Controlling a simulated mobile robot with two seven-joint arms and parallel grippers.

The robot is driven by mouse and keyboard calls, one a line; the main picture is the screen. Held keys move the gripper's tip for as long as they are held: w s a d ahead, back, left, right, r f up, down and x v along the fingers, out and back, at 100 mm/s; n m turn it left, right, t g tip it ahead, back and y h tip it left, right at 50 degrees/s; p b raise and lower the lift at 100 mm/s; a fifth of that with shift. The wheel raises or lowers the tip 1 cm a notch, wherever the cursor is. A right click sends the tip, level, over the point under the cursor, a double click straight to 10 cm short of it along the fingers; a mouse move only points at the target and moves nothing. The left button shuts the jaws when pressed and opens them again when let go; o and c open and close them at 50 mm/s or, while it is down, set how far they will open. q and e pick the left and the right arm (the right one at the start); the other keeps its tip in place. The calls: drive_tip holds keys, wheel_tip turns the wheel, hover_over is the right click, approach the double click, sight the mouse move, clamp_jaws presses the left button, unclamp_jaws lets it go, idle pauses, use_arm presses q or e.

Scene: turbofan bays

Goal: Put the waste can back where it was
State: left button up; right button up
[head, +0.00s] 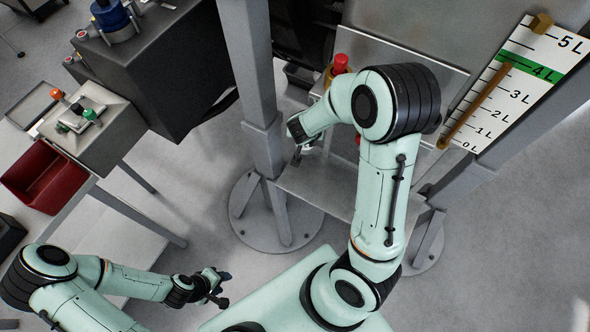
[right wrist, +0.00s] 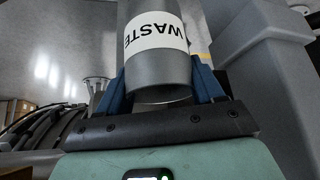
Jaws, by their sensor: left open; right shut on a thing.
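The waste can (right wrist: 155,70) is a grey cylinder with a white label reading WASTE, upside down in the right wrist view. My right gripper (right wrist: 160,88) is shut on it, with one blue finger on each side. In the head view my right gripper (head: 298,152) is beside the grey post, above the left part of a grey shelf; I cannot make out the can there. My left gripper (head: 224,288) is open and empty at the lower left, above the floor.
The grey shelf (head: 322,188) sits between two posts with round floor plates. A litre gauge board (head: 522,85) is at right. A red-topped brass fitting (head: 340,66) is behind my right arm. A red bin (head: 45,178) and a dark cabinet stand at left.

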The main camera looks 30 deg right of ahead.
wheel_tip(320, 180, down, 3)
drive_tip(key=shift+s+f+b, duration=0.15)
drive_tip(key=shift+f+b, duration=0.05)
drive_tip(key=shift+b, duration=0.1)
wheel_tip(320, 180, down, 16)
drive_tip(key=b, duration=0.8)
use_arm(q)
drive_tip(key=s+f+g, duration=0.1)
drive_tip(key=s+f, duration=0.7)
drive_tip(key=f, duration=0.3)
drive_tip(key=shift+s, duration=0.4)
use_arm(e)
drive_tip(key=shift+f, duration=0.2)
use_arm(q)
drive_tip(key=shift+f, duration=0.15)
use_arm(e)
drive_tip(key=shift+f, duration=0.2)
drive_tip(key=o, duration=1.3)
drive_tip(key=shift+c, duration=0.2)
